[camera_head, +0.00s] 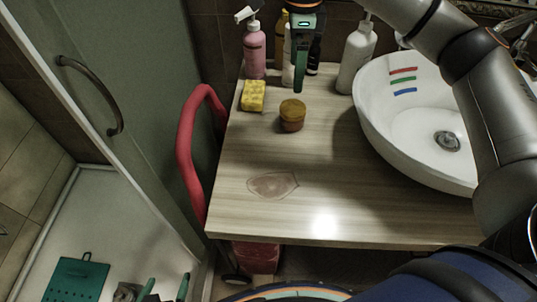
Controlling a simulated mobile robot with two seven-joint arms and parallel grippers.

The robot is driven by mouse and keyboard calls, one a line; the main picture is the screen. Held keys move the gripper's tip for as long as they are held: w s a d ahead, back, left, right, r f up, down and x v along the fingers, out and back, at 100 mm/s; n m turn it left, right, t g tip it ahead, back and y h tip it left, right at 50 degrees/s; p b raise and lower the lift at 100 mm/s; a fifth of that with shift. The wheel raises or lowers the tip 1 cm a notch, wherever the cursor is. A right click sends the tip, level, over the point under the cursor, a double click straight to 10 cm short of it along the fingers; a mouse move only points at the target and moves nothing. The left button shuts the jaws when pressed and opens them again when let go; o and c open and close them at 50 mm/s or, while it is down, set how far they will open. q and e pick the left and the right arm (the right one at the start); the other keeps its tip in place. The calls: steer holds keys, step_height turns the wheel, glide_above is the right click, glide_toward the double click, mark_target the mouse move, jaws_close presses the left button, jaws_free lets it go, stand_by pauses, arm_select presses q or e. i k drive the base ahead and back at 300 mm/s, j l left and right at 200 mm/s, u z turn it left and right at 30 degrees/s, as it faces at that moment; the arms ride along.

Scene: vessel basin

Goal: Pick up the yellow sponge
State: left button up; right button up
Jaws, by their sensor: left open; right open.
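The yellow sponge (253,96) is a small block lying on the wooden counter (335,190), near its back left corner. My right gripper (299,84) hangs above the back of the counter, pointing down, to the right of the sponge and apart from it. It is seen edge-on, open and with nothing visible in it. My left gripper (166,287) is low at the bottom left edge, in front of the shower floor and far from the sponge. Its green fingertips are apart and empty; the rest of it is cut off.
A brown round pot (292,117) stands right of the sponge. A pink pump bottle (254,50), a white bottle (356,58) and others stand behind. A white basin (412,135) fills the counter's right. A red curved bar (187,140) rises along the left edge. The front is mostly clear.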

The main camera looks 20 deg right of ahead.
mark_target(253, 96)
steer(key=k+l+u, duration=0.1)
steer(key=l+u, duration=0.15)
steer(key=u, duration=0.15)
steer(key=k+l+u, duration=0.1)
steer(key=u, duration=0.3)
steer(key=k+l+u, duration=0.15)
steer(key=u, duration=0.3)
steer(key=l, duration=0.1)
